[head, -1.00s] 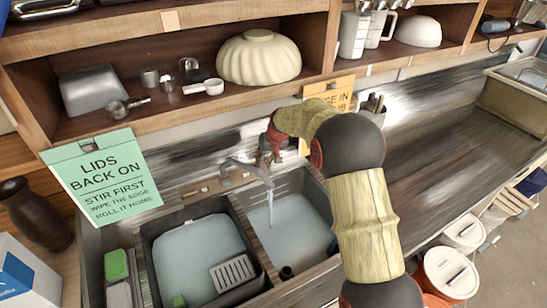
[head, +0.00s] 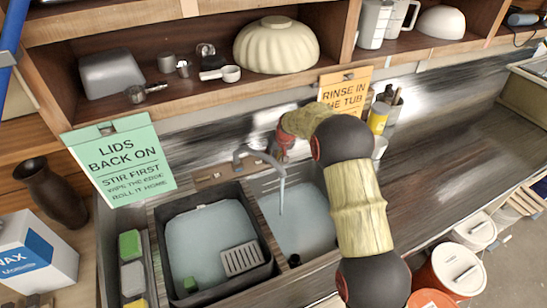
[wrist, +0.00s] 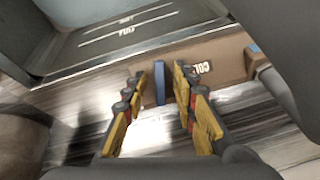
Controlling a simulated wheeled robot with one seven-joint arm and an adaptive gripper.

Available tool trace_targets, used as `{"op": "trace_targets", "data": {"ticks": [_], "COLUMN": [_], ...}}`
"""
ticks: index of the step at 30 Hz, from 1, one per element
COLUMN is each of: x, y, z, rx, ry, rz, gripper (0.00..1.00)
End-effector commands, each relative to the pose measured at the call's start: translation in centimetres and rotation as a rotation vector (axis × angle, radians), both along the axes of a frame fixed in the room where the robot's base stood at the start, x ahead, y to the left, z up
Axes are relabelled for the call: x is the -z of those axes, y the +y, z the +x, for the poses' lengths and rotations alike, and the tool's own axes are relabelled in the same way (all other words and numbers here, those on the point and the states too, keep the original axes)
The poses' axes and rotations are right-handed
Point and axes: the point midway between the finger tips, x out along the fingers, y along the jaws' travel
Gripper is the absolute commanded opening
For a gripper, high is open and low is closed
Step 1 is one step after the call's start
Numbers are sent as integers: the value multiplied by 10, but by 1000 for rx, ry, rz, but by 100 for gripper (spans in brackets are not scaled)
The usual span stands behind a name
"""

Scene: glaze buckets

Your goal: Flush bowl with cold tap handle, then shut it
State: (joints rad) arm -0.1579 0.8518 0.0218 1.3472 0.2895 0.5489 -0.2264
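The grey tap (head: 262,158) stands behind the sink, and a stream of water (head: 282,195) falls from its spout into the right bowl (head: 305,222). In the wrist view, an upright blue handle (wrist: 160,84) stands against a brown strip with a partly hidden label starting "COL" (wrist: 203,68). My gripper (wrist: 159,75) is open, with its yellow-padded fingers on either side of the blue handle. Gaps show between handle and fingers. In the head view my wrist is behind the tap's right side and the fingertips are hidden.
The left bowl holds a dark tub (head: 265,272) with water and a grey grate. A green sign (head: 118,160) hangs at left, an orange sign (head: 347,92) behind my arm. A shelf with a cream bowl (head: 275,45) runs above.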

Motion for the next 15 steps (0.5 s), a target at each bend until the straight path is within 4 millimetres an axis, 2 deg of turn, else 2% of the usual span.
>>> {"op": "trace_targets", "data": {"ticks": [5, 15], "x": [-1, -1], "y": [0, 0], "z": [0, 0], "rx": [0, 0], "ry": [-1, -1], "rz": [0, 0], "gripper": [28, 9]}}
